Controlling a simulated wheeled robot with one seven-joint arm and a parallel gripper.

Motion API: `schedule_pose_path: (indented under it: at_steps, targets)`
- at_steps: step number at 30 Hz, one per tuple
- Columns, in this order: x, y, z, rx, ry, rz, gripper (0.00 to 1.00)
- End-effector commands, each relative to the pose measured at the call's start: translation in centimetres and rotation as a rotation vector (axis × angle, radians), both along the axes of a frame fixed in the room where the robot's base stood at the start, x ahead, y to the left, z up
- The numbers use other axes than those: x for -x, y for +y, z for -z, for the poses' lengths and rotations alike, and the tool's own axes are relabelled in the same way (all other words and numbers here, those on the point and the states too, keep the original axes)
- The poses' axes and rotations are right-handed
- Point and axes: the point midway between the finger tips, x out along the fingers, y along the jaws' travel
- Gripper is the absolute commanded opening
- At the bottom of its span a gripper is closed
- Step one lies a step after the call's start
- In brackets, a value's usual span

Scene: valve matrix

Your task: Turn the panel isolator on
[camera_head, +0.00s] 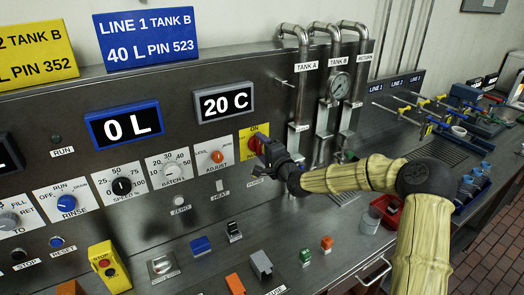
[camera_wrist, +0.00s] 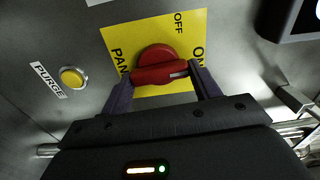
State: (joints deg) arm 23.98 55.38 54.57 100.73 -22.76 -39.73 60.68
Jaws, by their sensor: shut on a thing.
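The panel isolator is a red rotary knob (camera_wrist: 158,58) with a bar handle on a yellow plate (camera_wrist: 120,38), lettered OFF and ON, with a partly hidden word starting PAN. The plate also shows in the head view (camera_head: 246,150), with ON at its top. My gripper (camera_wrist: 163,78) is shut on the handle, one finger at each end of the bar. The white mark on the bar lies at the end towards the ON side in the wrist view. In the head view my gripper (camera_head: 262,147) hides most of the knob.
A yellow PURGE button (camera_wrist: 73,77) sits beside the plate. The orange ADJUST knob (camera_head: 217,156) and HEAT switch (camera_head: 220,185) are left of my gripper. Vertical pipes with a gauge (camera_head: 340,85) stand to the right. Loose coloured blocks lie on the bench below.

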Motion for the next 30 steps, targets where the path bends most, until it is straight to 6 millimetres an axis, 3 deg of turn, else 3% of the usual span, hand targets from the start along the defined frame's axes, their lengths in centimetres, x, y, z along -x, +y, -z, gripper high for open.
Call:
schedule_pose_path:
  at_steps: [19, 20, 23, 30]
  targets:
    - [-0.04, -0.12, 0.21, -0.063, 0.047, 0.002, 0.39]
    - [-0.04, -0.12, 0.21, -0.063, 0.047, 0.002, 0.64]
    - [-0.02, -0.03, 0.20, -0.063, 0.046, 0.001, 0.83]
    - [0.04, 0.19, 0.12, -0.062, 0.044, -0.002, 0.84]
